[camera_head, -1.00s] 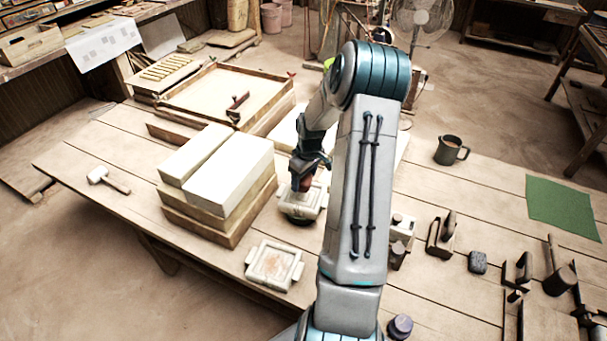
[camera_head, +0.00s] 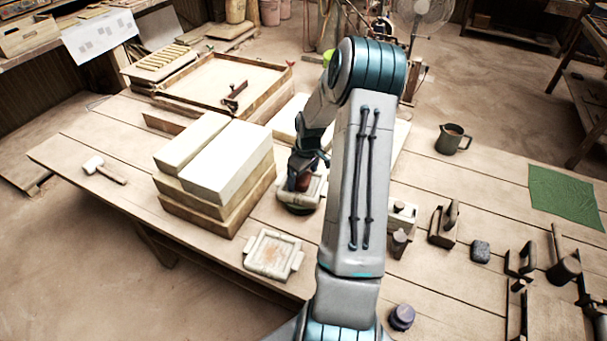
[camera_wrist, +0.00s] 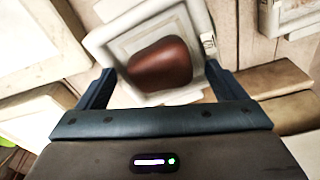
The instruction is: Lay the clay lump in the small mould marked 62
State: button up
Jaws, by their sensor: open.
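The clay lump (camera_wrist: 160,66) is reddish brown and smooth. In the wrist view it appears over the hollow of a pale square mould (camera_wrist: 118,42), between my fingers. In the head view the lump (camera_head: 303,183) shows at this mould (camera_head: 314,190), right of the stacked blocks. My gripper (camera_wrist: 160,70) is open, with a gap between each finger and the lump; in the head view it (camera_head: 304,172) points down over the mould. A small white tag (camera_wrist: 208,43) is on the mould's rim, but its mark is unreadable. Whether the lump touches the mould floor is hard to tell.
A second pale mould (camera_head: 272,255) lies nearer the front edge. Stacked pale blocks (camera_head: 228,160) stand close left of my gripper. A mallet (camera_head: 104,170) lies far left. A mug (camera_head: 452,139), green cloth (camera_head: 563,195) and several tools occupy the right side.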

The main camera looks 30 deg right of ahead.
notch_tip(320, 180, up, 14)
jog(key=s+b, duration=0.1)
jog(key=shift+s+d+f, duration=0.15)
jog(key=shift+s+d, duration=0.1)
jog(key=shift+s, duration=0.05)
jog(key=s+a+r+m+h, duration=0.1)
jog(key=s+a+r, duration=0.25)
jog(key=a, duration=0.35)
jog(key=s+a+r, duration=0.3)
jog(key=a+r, duration=0.1)
jog(key=a, duration=0.4)
jog(key=s+a+r+m+t, duration=0.1)
jog(key=s+a+r+m, duration=0.1)
jog(key=s+a, duration=0.9)
jog(key=s, duration=0.4)
jog(key=shift+s+t+y, duration=0.15)
jog(key=shift+t+y, duration=0.15)
jog(key=shift+t, duration=0.1)
